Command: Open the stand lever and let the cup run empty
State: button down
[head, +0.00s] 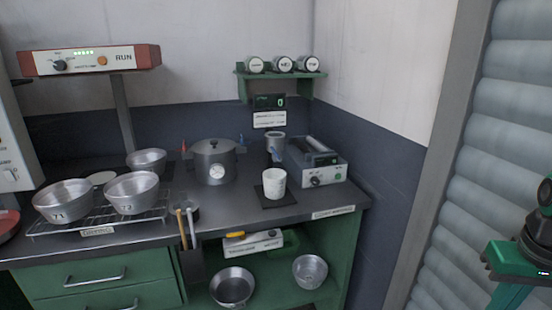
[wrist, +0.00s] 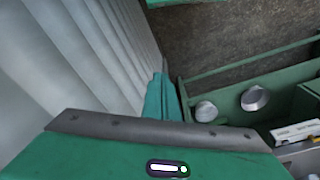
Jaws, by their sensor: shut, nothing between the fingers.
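In the head view a small grey cup (head: 275,136) with blue on it sits raised behind a white beaker (head: 274,184). The beaker stands upright on a dark mat (head: 272,200) at the right of the bench. The cup's stand is partly hidden by the beaker, and I cannot make out its lever. In the wrist view my gripper (wrist: 163,78) is shut and empty, in front of a pale ribbed wall and away from the bench top. Only green and black parts of my arm show at the head view's right edge. The wrist view shows neither cup nor beaker.
A grey device (head: 316,163) stands right of the cup, a lidded pot (head: 214,160) left. Metal bowls (head: 63,200) sit on a rack at left. Tools stand in a holder (head: 190,262) at the front edge. The lower shelf holds bowls (wrist: 255,98). A small display (head: 268,102) hangs above.

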aim_at(275, 154)
jog(key=w+a+r+n+t+y, duration=0.1)
jog(key=w+a+n+t, duration=0.2)
jog(key=w+a+n, duration=0.45)
jog(key=w+a+r+n+t, duration=0.1)
jog(key=w+a+n+t, duration=0.3)
jog(key=w+n, duration=0.65)
jog(key=w+a+r+n+t+y, duration=0.1)
jog(key=w+a+r+n+y, duration=0.1)
jog(key=a+n, duration=0.3)
jog(key=w+a+r+n+t+y, duration=0.2)
jog(key=w+a+r+n, duration=0.3)
jog(key=a, duration=0.7)
jog(key=w+a+r+n+t+y, duration=0.2)
jog(key=w+a+r+n+y, duration=0.1)
jog(key=a, duration=0.6)
jog(key=shift+w+r+n+y, duration=0.2)
jog(key=shift+w+n+y, duration=0.5)
jog(key=shift+n, duration=0.5)
jog(key=shift+w+a, duration=0.1)
jog(key=shift+a, duration=0.1)
jog(key=w+a, duration=0.3)
jog(key=w, duration=0.8)
